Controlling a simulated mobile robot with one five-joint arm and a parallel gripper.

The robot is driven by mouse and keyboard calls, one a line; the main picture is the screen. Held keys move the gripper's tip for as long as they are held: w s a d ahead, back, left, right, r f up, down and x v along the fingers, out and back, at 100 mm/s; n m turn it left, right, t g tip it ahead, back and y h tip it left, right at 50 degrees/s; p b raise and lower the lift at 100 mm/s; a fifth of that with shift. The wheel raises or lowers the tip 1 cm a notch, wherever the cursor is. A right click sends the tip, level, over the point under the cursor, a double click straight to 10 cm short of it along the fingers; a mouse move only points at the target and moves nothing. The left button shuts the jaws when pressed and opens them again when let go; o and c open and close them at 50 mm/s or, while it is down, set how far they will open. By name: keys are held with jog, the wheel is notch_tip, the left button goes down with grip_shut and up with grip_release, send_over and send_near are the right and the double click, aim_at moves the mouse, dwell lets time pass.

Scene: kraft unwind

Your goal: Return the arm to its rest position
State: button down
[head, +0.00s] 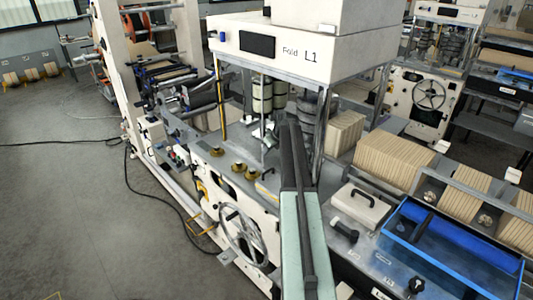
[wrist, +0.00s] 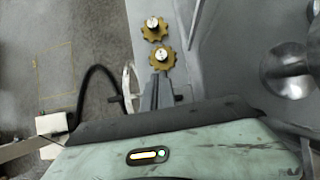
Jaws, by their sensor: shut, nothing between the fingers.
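My arm (head: 303,235), mint green with a dark upper link, reaches from the bottom of the head view up in front of the machine labelled Fold L1. My gripper (wrist: 158,82) shows in the wrist view as two dark grey fingers close together, shut and empty. Its fingertips point toward two brass gear-shaped knobs (wrist: 161,58) on the machine's grey top. I cannot tell how far above the surface they are. In the head view I cannot make out the gripper clearly behind the dark link.
The Fold L1 housing (head: 300,45) and its posts stand close to the arm. A handwheel (head: 243,235) is on the front panel. A blue tray (head: 450,250), a pale box with a handle (head: 360,205) and brown paper stacks (head: 395,160) lie right. The floor (head: 60,200) at left is mostly clear, with cables.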

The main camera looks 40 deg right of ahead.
notch_tip(320, 180, up, 6)
jog(key=w+p, duration=0.1)
jog(key=p, duration=0.3)
jog(key=shift+w, duration=0.15)
